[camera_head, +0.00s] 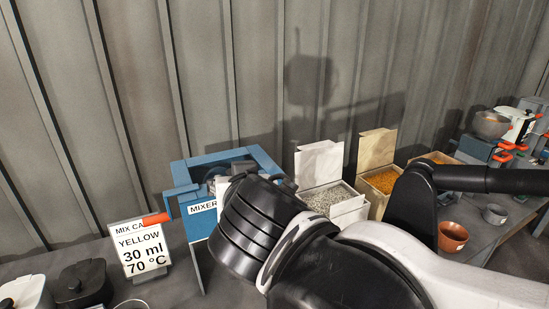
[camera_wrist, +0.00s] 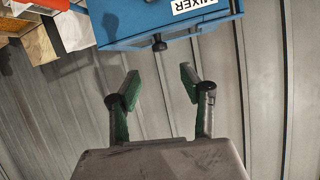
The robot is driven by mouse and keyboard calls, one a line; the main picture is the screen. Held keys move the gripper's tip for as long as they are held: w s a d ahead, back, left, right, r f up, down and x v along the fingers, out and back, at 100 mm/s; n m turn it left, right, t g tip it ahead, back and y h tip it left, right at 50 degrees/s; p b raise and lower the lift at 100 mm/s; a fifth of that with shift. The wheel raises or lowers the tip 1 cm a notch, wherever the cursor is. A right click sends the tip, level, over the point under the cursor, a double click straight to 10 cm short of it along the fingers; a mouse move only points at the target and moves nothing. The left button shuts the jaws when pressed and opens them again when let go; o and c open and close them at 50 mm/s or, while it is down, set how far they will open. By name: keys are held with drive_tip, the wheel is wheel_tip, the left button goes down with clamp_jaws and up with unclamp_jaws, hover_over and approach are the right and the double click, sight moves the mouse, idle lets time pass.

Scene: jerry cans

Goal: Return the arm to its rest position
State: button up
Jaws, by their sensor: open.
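In the wrist view my gripper (camera_wrist: 158,92) is open, its two green-padded fingers apart with nothing between them. The blue mixer (camera_wrist: 150,25) with its MIXER label shows beyond the fingertips at the top of that view. In the head view my black and white arm stretches across the lower middle, and its dark rounded section covers part of the blue mixer (camera_head: 180,200). The gripper fingers cannot be made out in the head view.
A sign reading YELLOW 30 ml 70 °C (camera_head: 140,248) stands left of the mixer. A black jerry can (camera_head: 83,284) and a white one (camera_head: 25,293) are at the lower left. Bins of grey (camera_head: 325,200) and orange grains (camera_head: 384,181) and a copper pot (camera_head: 453,237) stand to the right. A corrugated wall rises behind.

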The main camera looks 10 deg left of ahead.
drive_tip(key=shift+s+d+r, duration=0.15)
drive_tip(key=shift+s+d, duration=0.05)
drive_tip(key=shift+s, duration=0.15)
drive_tip(key=d+f+m+g+h, duration=0.1)
drive_tip(key=d+f+h, duration=0.15)
drive_tip(key=d, duration=0.65)
drive_tip(key=d+f+m+g+h, duration=0.1)
drive_tip(key=d+f, duration=0.3)
drive_tip(key=d, duration=0.5)
drive_tip(key=d+f+m+g+h, duration=0.1)
drive_tip(key=d+f+h, duration=0.15)
drive_tip(key=d, duration=0.65)
drive_tip(key=s+d+f+m+g, duration=0.1)
drive_tip(key=s+d+f+g, duration=0.1)
drive_tip(key=s+d+f, duration=0.3)
drive_tip(key=shift+s+d+y, duration=0.2)
drive_tip(key=shift+d+y, duration=0.1)
drive_tip(key=shift+d, duration=0.55)
